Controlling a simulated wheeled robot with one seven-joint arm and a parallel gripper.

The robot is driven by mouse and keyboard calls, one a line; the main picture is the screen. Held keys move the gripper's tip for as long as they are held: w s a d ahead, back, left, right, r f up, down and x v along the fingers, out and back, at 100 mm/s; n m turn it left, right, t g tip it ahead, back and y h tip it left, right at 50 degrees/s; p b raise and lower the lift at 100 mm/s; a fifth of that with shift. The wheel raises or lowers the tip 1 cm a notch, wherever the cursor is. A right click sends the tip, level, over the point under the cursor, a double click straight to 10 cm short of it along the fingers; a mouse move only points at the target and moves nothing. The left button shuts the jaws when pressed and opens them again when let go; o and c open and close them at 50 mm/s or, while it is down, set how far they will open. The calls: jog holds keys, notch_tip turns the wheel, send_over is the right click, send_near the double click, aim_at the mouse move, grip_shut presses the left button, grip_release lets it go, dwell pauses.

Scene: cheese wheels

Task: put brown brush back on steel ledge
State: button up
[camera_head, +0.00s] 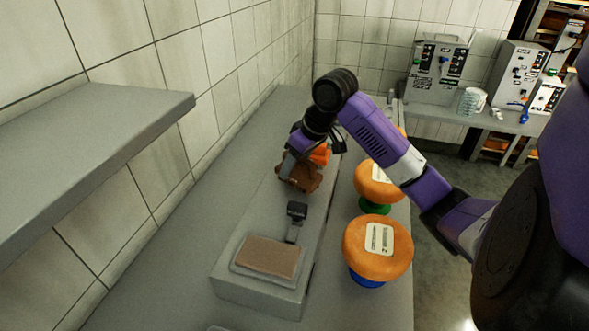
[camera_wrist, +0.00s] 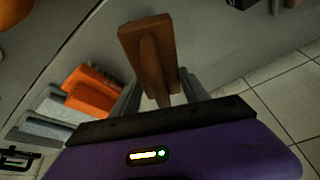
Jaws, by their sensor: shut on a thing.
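The brown brush (camera_head: 301,178) is held in my gripper (camera_head: 296,163) over the raised grey ledge (camera_head: 262,212) on the counter. In the wrist view the brush (camera_wrist: 146,40) has a flat brown block and a handle running between the two grey fingers of my gripper (camera_wrist: 160,88). The fingers are shut on the handle. The arm hides part of the ledge's far end. I cannot tell whether the brush touches the ledge.
Orange brushes (camera_wrist: 90,90) lie close beside my gripper. A scale-like device (camera_head: 268,257) with a brown pad sits on the ledge's near end. Orange cheese wheels (camera_head: 360,240) stand on coloured stands at right. A grey shelf (camera_head: 90,130) juts from the left wall.

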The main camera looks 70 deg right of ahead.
jog(key=shift+f, duration=0.9)
jog(key=o, duration=1.4)
jog(key=shift+f, duration=0.1)
jog(key=shift+o, duration=0.2)
jog(key=b+v, duration=0.1)
jog(key=v, duration=1.1)
jog(key=shift+a, duration=0.1)
